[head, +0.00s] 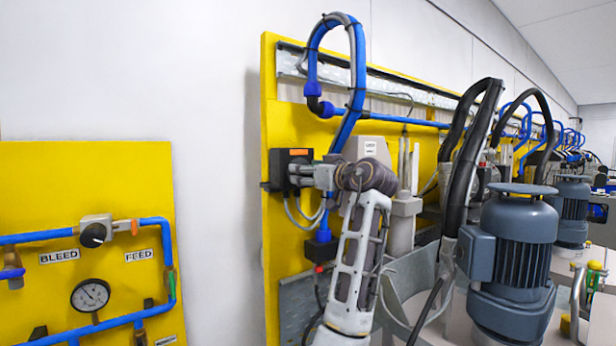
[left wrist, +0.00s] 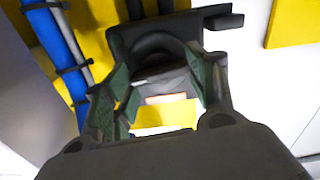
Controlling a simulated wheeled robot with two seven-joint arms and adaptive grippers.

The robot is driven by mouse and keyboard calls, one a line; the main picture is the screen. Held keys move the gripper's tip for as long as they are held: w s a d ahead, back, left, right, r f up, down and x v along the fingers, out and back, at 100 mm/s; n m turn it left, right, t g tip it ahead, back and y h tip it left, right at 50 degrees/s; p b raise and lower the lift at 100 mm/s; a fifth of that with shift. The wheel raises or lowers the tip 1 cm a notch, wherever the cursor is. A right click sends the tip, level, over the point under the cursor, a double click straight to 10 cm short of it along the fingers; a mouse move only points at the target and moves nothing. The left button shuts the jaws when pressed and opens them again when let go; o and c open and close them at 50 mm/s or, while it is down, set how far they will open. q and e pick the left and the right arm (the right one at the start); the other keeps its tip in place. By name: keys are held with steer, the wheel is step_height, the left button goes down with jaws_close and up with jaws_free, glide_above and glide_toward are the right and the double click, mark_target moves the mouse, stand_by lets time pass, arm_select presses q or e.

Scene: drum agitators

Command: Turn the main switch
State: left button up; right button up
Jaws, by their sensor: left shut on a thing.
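The main switch (head: 277,163) is a black box with an orange label, fixed near the left edge of the tall yellow panel. My left gripper (head: 297,174) reaches it from the right, with the arm rising from the bottom of the head view. In the left wrist view the black switch (left wrist: 128,40) lies straight ahead, with a dark rounded knob (left wrist: 160,50) at the fingers. My left gripper (left wrist: 168,88) has its green-padded fingers on both sides of the knob and is shut on it. The fingers partly hide the knob, and its exact angle is unclear. My right gripper is not in view.
The tall yellow panel (head: 271,80) carries blue pipes and hoses (head: 357,70) close above the arm. A blue-grey motor (head: 520,245) stands at right. A separate yellow board (head: 60,190) with a gauge (head: 90,295) is at left. Bare white wall (head: 215,180) lies between them.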

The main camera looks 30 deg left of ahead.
arm_select(q)
steer(key=n+b, duration=0.4)
steer(key=n, duration=0.4)
steer(key=n+b, duration=0.4)
steer(key=n, duration=0.4)
steer(key=shift+s+f+n, duration=0.1)
steer(key=shift+f+n, duration=0.1)
steer(key=shift+n, duration=0.1)
stand_by(0.4)
steer(key=o, duration=1)
steer(key=shift+v, duration=6)
